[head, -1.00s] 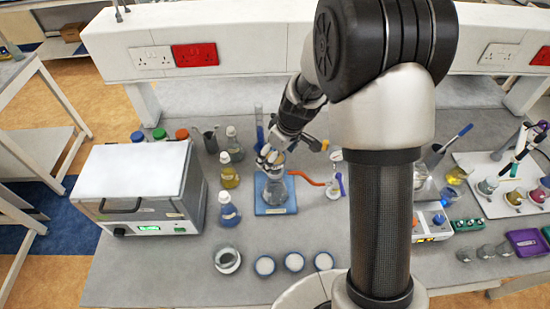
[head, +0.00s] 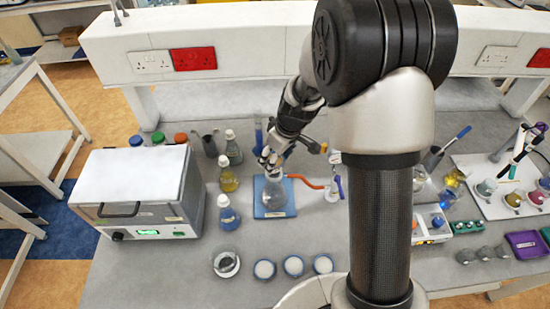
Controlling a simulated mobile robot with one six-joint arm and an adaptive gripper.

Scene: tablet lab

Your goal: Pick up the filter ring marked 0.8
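Three small round pieces with white faces and blue rims lie in a row near the front edge of the bench: left ring (head: 264,269), middle ring (head: 293,265) and right ring (head: 323,263). Their markings are too small to read, so I cannot tell which is 0.8. My gripper (head: 269,162) points down at the top of a clear conical flask (head: 273,193) on a blue mat (head: 262,211), behind the rings. The fingers are small and overlap the flask's neck; I cannot tell if they touch it or are open.
A grey-white box instrument (head: 135,180) stands at left. Flasks with yellow (head: 229,180) and blue (head: 229,217) liquid stand between it and the mat. A glass dish (head: 226,264) lies left of the rings. My arm hides part of the bench right of them.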

